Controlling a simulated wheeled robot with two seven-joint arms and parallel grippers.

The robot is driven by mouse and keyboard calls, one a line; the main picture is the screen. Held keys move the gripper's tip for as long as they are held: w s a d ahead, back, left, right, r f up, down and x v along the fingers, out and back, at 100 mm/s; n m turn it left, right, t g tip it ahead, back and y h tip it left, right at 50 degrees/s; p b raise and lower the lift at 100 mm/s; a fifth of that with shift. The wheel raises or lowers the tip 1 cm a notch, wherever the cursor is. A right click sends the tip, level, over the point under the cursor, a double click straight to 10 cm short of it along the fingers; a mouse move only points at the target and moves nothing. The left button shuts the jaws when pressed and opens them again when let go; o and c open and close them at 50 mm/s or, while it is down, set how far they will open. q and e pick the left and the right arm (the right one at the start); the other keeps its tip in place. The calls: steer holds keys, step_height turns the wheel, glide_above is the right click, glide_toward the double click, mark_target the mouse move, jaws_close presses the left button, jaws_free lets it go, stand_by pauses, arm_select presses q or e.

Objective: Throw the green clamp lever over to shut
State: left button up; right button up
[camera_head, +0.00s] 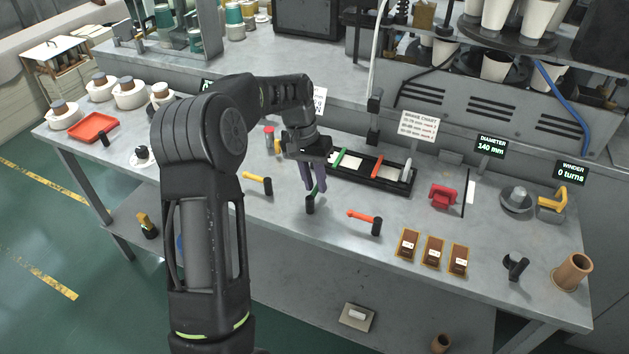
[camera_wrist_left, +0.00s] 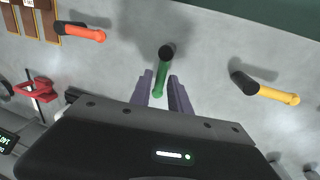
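The green clamp lever (camera_head: 315,189) stands near the front of the bench, with a black end (camera_head: 310,205). In the left wrist view the green lever (camera_wrist_left: 161,78) points from its black end (camera_wrist_left: 167,51) towards my gripper. My left gripper (camera_head: 313,185) is directly above and behind the lever, its purple fingers pointing down. In the left wrist view the fingers of the left gripper (camera_wrist_left: 160,84) are apart, one on each side of the lever's green end; contact cannot be told. My right gripper is not in view.
A yellow lever (camera_head: 257,181) and an orange lever (camera_head: 364,218) flank the green one. A black tray (camera_head: 395,186) with coloured bars lies just behind the gripper. A red clamp (camera_head: 443,197) and several brown blocks (camera_head: 433,250) are to the right. The bench front edge is close.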

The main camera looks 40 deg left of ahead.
arm_select(q)
steer(key=shift+o, duration=1)
step_height(320, 180, up, 8)
steer(key=a, duration=0.1)
steer(key=shift+s+a+f+b, duration=0.2)
steer(key=shift+a+b, duration=0.05)
steer(key=shift+b, duration=0.2)
